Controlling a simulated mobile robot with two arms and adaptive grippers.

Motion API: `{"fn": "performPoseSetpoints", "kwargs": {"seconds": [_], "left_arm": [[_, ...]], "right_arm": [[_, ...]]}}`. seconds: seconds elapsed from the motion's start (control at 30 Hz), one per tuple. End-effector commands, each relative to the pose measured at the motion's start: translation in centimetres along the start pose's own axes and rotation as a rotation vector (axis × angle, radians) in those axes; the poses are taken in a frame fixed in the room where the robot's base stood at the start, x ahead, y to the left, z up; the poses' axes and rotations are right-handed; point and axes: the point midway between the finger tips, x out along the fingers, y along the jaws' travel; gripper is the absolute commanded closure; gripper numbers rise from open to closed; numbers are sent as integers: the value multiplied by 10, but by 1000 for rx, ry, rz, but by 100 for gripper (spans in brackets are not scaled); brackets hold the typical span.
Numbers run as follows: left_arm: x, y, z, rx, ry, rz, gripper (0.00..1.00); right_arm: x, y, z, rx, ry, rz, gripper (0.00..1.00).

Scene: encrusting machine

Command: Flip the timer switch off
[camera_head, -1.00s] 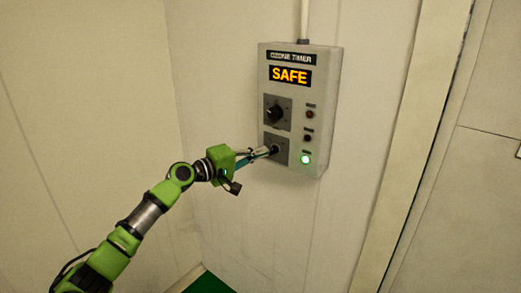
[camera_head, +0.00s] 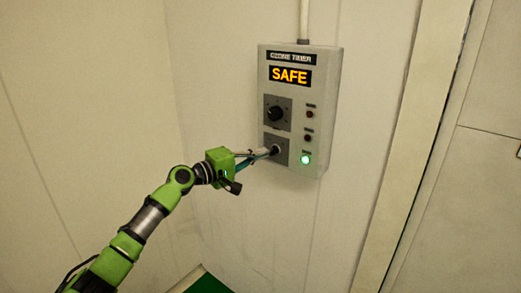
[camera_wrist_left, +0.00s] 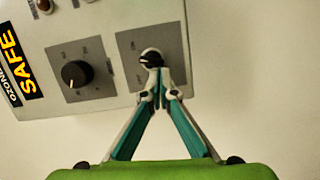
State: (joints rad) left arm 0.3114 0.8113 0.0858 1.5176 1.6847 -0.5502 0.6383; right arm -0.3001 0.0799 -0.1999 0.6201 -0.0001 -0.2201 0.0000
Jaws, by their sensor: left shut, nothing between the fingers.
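The ozone timer box (camera_head: 325,95) is a grey box on the wall, with a lit "SAFE" display (camera_head: 290,76). The timer switch (camera_head: 276,149) sits on the lower dark plate, below a black round knob (camera_head: 275,113). In the left wrist view the switch (camera_wrist_left: 151,57) has a pale round base and a dark lever. My left gripper (camera_head: 266,152) is shut and empty, with its fingertips right at the switch. In the left wrist view the fingertips (camera_wrist_left: 161,95) meet just below the lever; whether they touch it I cannot tell. My right gripper is not in view.
A green lamp (camera_head: 306,159) glows at the box's lower right, under two dark lamps. A conduit (camera_head: 304,20) runs up from the box. A door frame (camera_head: 425,130) stands to the right. The wall around the box is clear.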

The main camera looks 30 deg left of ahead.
Motion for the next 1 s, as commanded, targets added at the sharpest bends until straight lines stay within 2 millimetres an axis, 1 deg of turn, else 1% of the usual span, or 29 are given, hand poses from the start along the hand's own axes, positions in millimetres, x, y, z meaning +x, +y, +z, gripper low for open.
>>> {"fn": "performPoseSetpoints", "kwargs": {"seconds": [1.0], "left_arm": [[0,-3,2,-83,-2,20,100]], "right_arm": [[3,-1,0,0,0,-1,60]]}}
